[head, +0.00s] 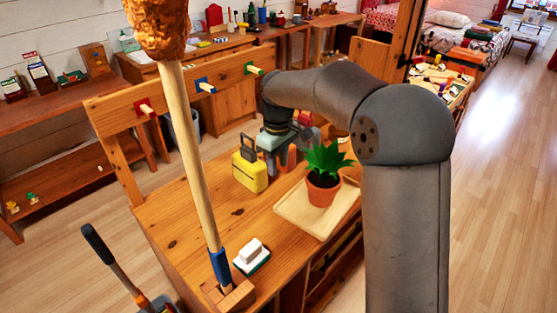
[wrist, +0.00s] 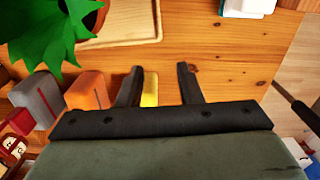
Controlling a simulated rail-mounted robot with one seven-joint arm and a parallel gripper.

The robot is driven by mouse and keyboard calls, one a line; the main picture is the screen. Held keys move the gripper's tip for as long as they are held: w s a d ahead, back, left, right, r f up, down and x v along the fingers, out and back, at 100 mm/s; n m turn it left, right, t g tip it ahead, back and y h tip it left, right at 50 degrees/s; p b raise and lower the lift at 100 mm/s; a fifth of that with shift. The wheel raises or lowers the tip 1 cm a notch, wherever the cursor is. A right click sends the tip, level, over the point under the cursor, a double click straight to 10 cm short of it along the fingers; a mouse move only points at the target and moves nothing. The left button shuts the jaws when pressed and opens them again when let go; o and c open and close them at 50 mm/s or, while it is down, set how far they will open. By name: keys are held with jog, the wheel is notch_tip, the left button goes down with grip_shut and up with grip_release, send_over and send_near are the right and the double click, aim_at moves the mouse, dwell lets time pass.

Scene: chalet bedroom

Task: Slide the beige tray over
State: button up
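The beige tray (head: 297,212) lies on the wooden bench top, partly hidden behind my arm in the head view. A potted plant with green leaves (head: 322,185) stands on it. In the wrist view the tray (wrist: 130,22) shows at the top, with the plant's leaves (wrist: 50,40) over its left side. My gripper (wrist: 160,80) is open, its two dark fingers apart above the bench, short of the tray's rim. A yellow item (wrist: 150,90) shows partly between and behind the fingers. My fingertips are hard to make out in the head view.
A yellow case-like item (head: 250,172) stands left of the tray. Orange and grey items (wrist: 88,90) are left of my gripper in the wrist view. A white and green block (head: 251,257) lies near the bench's front. Bare wood lies between it and the tray.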

aim_at(278, 210)
notch_tip(278, 210, down, 18)
jog(key=shift+r+p, duration=0.25)
jog(key=shift+p, duration=0.35)
jog(key=shift+c, duration=0.3)
grip_shut()
